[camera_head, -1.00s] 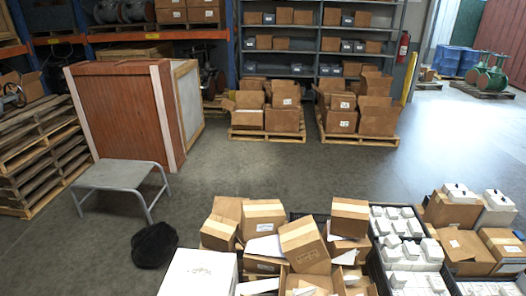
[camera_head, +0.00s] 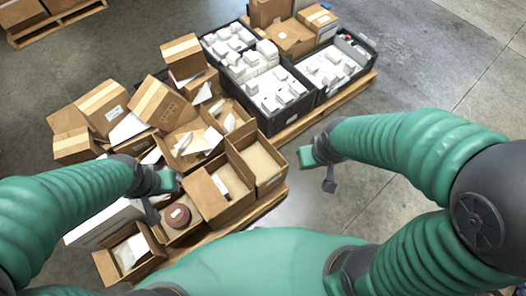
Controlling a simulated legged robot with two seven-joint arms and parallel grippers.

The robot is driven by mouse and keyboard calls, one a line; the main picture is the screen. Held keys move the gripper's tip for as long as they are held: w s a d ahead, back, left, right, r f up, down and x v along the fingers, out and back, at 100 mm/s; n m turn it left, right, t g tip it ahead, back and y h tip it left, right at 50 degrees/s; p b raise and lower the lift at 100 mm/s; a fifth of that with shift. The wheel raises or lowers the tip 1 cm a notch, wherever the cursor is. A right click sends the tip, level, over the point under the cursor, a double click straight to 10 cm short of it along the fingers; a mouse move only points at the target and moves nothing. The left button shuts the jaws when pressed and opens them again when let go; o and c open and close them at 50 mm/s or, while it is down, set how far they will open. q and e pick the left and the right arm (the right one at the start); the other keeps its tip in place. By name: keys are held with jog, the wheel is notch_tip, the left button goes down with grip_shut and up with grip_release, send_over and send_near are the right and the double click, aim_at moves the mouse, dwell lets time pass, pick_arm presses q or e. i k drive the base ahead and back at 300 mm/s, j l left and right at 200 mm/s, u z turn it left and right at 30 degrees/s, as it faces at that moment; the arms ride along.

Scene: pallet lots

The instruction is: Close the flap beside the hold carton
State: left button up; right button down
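Several brown cartons stand with open tops just in front of me. One open carton (camera_head: 222,208) has a white label inside, and a taller open carton (camera_head: 262,178) adjoins it on the right. A carton with a round brown item (camera_head: 181,238) is left of them, and another open carton (camera_head: 124,262) with white paper is at the lower left. No hold marking is readable, so I cannot tell which is the hold carton or which flap is meant. My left gripper (camera_head: 162,198) is open above the cartons' left side. My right gripper (camera_head: 318,171) is open and empty over the floor, right of the cartons.
Closed, taped cartons (camera_head: 101,108) are heaped at the left. Black crates (camera_head: 283,119) with white boxes stand behind on the pallet (camera_head: 372,82). A white box (camera_head: 100,220) lies partly behind my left arm. The floor at right is clear.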

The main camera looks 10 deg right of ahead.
aim_at(245, 169)
jog(key=i+l+u, duration=0.1)
jog(key=l+u, duration=0.5)
jog(key=u, duration=0.2)
